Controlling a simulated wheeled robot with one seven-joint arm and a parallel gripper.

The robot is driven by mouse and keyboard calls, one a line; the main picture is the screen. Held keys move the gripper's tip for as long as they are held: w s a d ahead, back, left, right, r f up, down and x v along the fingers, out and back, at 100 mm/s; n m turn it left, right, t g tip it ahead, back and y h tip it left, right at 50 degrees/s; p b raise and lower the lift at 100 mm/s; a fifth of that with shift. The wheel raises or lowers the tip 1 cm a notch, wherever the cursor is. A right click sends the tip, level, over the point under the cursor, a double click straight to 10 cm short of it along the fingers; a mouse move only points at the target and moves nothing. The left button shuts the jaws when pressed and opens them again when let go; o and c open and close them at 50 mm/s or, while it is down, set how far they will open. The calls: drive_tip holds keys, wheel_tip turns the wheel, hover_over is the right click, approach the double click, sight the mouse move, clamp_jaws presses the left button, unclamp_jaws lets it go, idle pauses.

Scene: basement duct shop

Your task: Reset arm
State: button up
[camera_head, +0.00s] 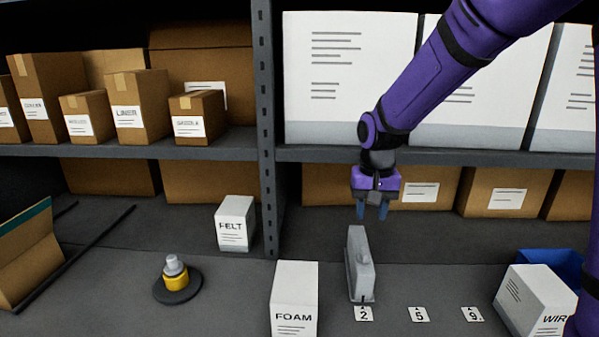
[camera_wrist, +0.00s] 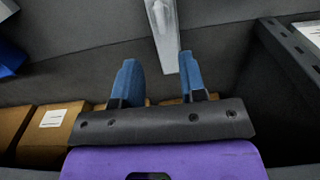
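My purple arm (camera_head: 440,70) reaches in from the upper right in the head view. My gripper (camera_head: 373,212) hangs below it, fingers pointing down, in front of the lower shelf bay. In the wrist view the two blue fingers of my gripper (camera_wrist: 158,70) stand apart with nothing between them. A grey metal piece (camera_head: 360,264) stands on the bench below and nearer than the gripper, behind the card marked 2 (camera_head: 364,314). The grey piece also shows in the wrist view (camera_wrist: 163,32), beyond the fingertips and apart from them.
A white FOAM box (camera_head: 295,298), a FELT box (camera_head: 235,223) and a yellow-and-grey part on a dark disc (camera_head: 177,292) stand to the left. A WIRE box (camera_head: 537,298) and blue bin (camera_head: 549,262) are at right. The shelf edge (camera_head: 450,157) and upright (camera_head: 265,120) are close to the arm.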

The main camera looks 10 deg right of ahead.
drive_tip(key=s+d+r+t, duration=0.1)
drive_tip(key=s+d+r, duration=0.1)
drive_tip(key=s+r, duration=0.3)
drive_tip(key=s+d+r+n+t, duration=0.1)
drive_tip(key=s+r, duration=0.3)
drive_tip(key=s, duration=0.7)
drive_tip(key=s+d+r+n+t, duration=0.1)
drive_tip(key=s+d+r+t, duration=0.2)
drive_tip(key=s, duration=0.6)
wheel_tip(320, 180, up, 3)
drive_tip(key=shift+d+f, duration=0.15)
drive_tip(key=shift+d, duration=0.3)
